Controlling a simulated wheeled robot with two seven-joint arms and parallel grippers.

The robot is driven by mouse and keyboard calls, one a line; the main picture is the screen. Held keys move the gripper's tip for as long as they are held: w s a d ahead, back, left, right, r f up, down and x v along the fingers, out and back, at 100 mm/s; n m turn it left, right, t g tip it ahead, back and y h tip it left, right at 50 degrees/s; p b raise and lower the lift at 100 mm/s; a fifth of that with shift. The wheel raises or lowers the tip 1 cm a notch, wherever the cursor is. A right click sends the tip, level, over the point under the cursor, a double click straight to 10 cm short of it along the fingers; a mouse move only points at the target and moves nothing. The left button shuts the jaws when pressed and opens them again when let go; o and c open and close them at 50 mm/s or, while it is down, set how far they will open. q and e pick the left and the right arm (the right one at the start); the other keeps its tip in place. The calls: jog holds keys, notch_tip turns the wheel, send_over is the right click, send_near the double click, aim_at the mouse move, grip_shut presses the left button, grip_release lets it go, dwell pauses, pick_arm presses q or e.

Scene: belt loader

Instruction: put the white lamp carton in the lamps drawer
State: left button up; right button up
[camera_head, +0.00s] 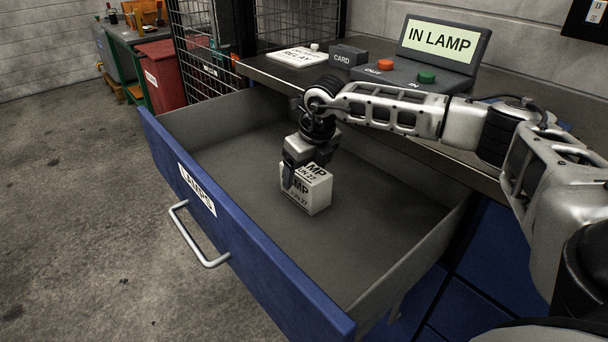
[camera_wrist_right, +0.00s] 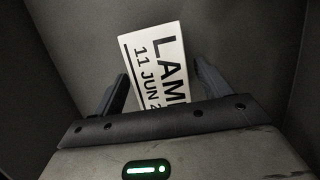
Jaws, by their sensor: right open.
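The white lamp carton (camera_head: 312,190), with black lettering, is inside the open lamps drawer (camera_head: 240,243). It seems to sit on the drawer's grey floor. The drawer has a blue front, a LAMPS label and a silver handle. My right gripper (camera_head: 300,178) reaches down into the drawer at the carton's top, its fingers open. In the right wrist view the carton's labelled top (camera_wrist_right: 158,65) lies between the two spread fingers (camera_wrist_right: 160,88), with a gap at least on the right side. My left gripper is not in view.
A grey counter (camera_head: 265,72) behind the drawer holds a white RELAY item (camera_head: 297,56), a dark CARD block (camera_head: 348,55) and a console with orange and green buttons and an IN LAMP sign (camera_head: 440,40). A red bin (camera_head: 160,72) stands at the back left. Drawer floor around the carton is clear.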

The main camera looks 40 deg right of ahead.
pick_arm(q)
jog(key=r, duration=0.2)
jog(key=p, duration=0.1)
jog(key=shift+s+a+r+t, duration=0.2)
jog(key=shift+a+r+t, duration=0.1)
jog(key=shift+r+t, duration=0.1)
pick_arm(e)
jog(key=v, duration=1)
